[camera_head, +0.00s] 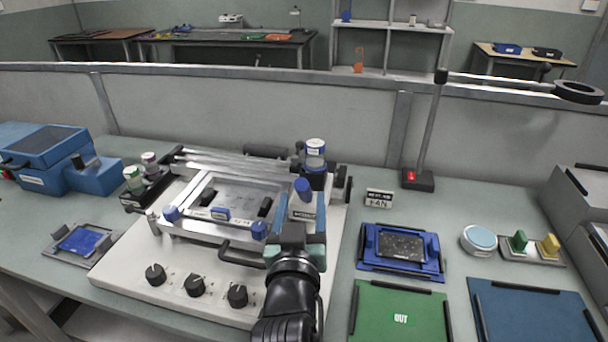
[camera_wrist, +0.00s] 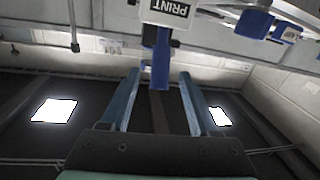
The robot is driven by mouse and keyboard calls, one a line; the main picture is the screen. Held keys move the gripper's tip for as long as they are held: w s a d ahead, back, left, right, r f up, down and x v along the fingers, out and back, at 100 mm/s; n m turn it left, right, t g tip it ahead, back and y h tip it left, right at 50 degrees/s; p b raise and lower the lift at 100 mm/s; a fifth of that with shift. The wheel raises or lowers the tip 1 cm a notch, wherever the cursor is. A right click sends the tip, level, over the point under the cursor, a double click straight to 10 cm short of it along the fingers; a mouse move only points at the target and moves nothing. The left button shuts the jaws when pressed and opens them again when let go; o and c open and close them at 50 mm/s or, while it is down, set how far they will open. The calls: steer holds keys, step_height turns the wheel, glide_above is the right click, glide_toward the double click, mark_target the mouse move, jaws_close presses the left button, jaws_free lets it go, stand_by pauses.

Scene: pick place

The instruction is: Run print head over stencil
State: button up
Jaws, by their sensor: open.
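The print head (camera_head: 303,206) is a white block with a blue knob, standing at the right side of the printer on the bench. In the wrist view its white block, marked PRINT (camera_wrist: 168,8), shows at the top, with a blue post (camera_wrist: 160,62) hanging toward my fingers. The stencil (camera_head: 228,194) lies in a silver frame with blue corner knobs, left of the print head. My gripper (camera_head: 297,236) is just in front of the print head. In the wrist view my gripper (camera_wrist: 160,80) has its fingers apart, one on each side of the blue post, with gaps showing.
A black bar handle (camera_head: 240,256) and several black dials (camera_head: 195,285) are on the printer's front. A blue tray with a dark board (camera_head: 401,247), a green mat (camera_head: 400,318) and a blue mat (camera_head: 530,312) lie to the right. A lamp stand (camera_head: 418,180) rises behind.

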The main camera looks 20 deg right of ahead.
mark_target(310, 174)
steer(key=x, duration=0.7)
steer(key=shift+w+d, duration=0.1)
steer(key=shift+w, duration=0.15)
steer(key=shift+c, duration=0.4)
jaws_close()
stand_by(0.8)
